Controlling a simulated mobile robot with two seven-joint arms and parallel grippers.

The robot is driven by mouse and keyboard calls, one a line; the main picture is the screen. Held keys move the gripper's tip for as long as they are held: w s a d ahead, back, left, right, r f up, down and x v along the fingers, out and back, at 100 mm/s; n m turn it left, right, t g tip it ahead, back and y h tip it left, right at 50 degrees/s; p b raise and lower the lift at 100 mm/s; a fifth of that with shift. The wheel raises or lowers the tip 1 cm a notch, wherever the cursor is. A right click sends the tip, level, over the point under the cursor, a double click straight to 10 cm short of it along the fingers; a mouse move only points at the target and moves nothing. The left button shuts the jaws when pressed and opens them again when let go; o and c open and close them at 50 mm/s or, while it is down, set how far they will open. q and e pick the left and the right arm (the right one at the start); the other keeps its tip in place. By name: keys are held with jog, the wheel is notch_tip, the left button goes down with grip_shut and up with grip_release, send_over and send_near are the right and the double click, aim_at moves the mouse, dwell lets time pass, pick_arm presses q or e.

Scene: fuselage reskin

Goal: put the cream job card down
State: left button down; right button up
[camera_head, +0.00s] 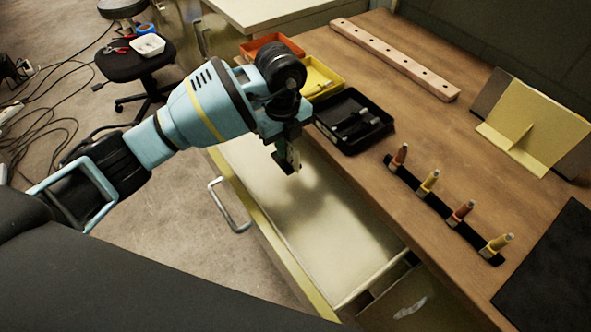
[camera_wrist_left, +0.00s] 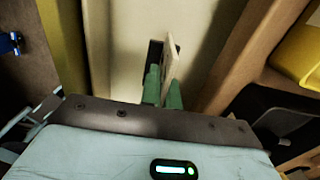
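My left gripper (camera_head: 286,160) is over the open drawer (camera_head: 325,225) at the workbench's front. In the left wrist view its green fingers (camera_wrist_left: 163,90) are close together on a thin cream card (camera_wrist_left: 171,60), seen nearly edge-on. In the head view only a small pale part of the card (camera_head: 295,153) shows at the fingertips. The card is held upright above the drawer's pale floor. A dark patch lies beside the card in the left wrist view; I cannot tell what it is. My right gripper is in neither view.
Black (camera_head: 353,121), yellow (camera_head: 318,78) and orange (camera_head: 271,48) trays line the bench edge near my gripper. A strip with several colored-handled tools (camera_head: 443,208), a drilled bar (camera_head: 395,59) and a yellow stand (camera_head: 531,124) sit on the bench. The visible drawer floor is largely clear.

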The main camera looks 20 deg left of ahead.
pick_arm(q)
jog(key=shift+f+b, duration=0.3)
jog(key=shift+f, duration=4.1)
jog(key=shift+f, duration=0.1)
jog(key=c, duration=1.6)
grip_release()
jog(key=shift+f, duration=0.1)
jog(key=shift+c, duration=0.2)
notch_tip(320, 180, up, 12)
jog(key=shift+r+p, duration=0.2)
jog(key=shift+p, duration=0.3)
